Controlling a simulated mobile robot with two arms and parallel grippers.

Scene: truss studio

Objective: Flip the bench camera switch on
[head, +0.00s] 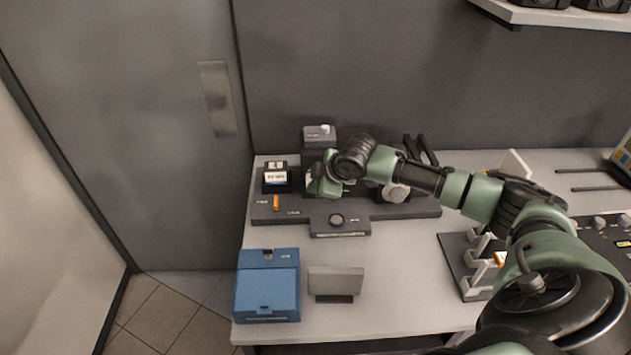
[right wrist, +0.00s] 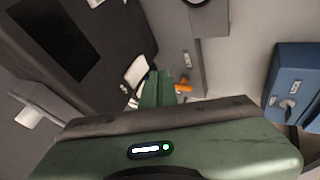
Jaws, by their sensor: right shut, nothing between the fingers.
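A dark bench unit (head: 405,210) stands at the back left of the table. An orange lever (head: 276,202) stands up at its left end beside small labels, too small to read; I cannot tell for certain that it is the camera switch. The lever also shows in the right wrist view (right wrist: 184,86), close beyond the green fingers. My right gripper (head: 318,187) is shut and empty above the unit, to the right of the lever and apart from it in the head view. It hides part of the unit. My left gripper is out of view.
A dark box with a white label (head: 276,178) stands behind the lever. A taller dark block with a white knob (head: 322,131) stands behind my gripper. A blue box (head: 267,285) and grey plate (head: 336,281) stand nearer.

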